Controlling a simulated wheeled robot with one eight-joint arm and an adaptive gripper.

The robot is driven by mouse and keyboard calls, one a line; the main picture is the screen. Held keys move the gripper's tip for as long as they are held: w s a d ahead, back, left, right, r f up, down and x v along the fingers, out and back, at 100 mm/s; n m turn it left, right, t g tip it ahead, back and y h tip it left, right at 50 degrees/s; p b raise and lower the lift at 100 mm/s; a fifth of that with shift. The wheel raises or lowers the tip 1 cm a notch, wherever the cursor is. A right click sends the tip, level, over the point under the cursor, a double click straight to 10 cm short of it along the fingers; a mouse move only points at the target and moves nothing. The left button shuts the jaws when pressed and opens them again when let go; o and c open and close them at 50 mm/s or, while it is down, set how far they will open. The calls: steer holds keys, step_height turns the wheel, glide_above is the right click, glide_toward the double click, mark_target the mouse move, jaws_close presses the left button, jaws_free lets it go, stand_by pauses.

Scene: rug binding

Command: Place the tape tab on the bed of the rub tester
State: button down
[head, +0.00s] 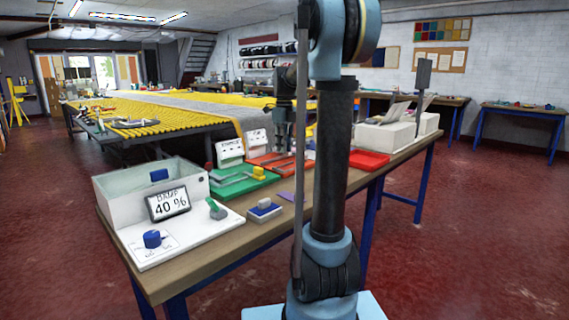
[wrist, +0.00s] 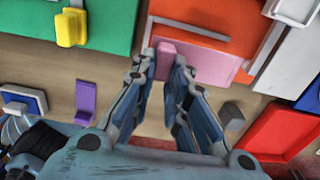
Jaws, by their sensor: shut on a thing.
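My gripper (wrist: 166,62) is shut on the upright pink block of the pink tape tab (wrist: 165,57). A paler pink flat area (wrist: 210,68) extends right of the fingers, over the near part of an orange-red board (wrist: 197,22); I cannot tell whether it touches. This board, which seems to be the rub tester, also shows in the head view (head: 270,160), mostly behind my arm. A green board (wrist: 97,25) with a yellow block (wrist: 70,22) lies to its left. A purple tab (wrist: 85,100) lies on the table to the left of my gripper.
A red tray (head: 369,160) is on the right. A white box with a 40 % display (head: 168,203) and a blue-topped block (head: 264,209) stand on the left. Upright sign cards (head: 230,150) stand behind the boards.

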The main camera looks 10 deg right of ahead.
steer(key=shift+s+d+f, duration=0.1)
steer(key=shift+f, duration=1.4)
steer(key=shift+d+f, duration=0.1)
steer(key=shift+f, duration=1.35)
steer(key=shift+f, duration=0.6)
steer(key=c, duration=1.6)
jaws_free()
step_height(320, 180, up, 13)
steer(key=shift+r, duration=0.15)
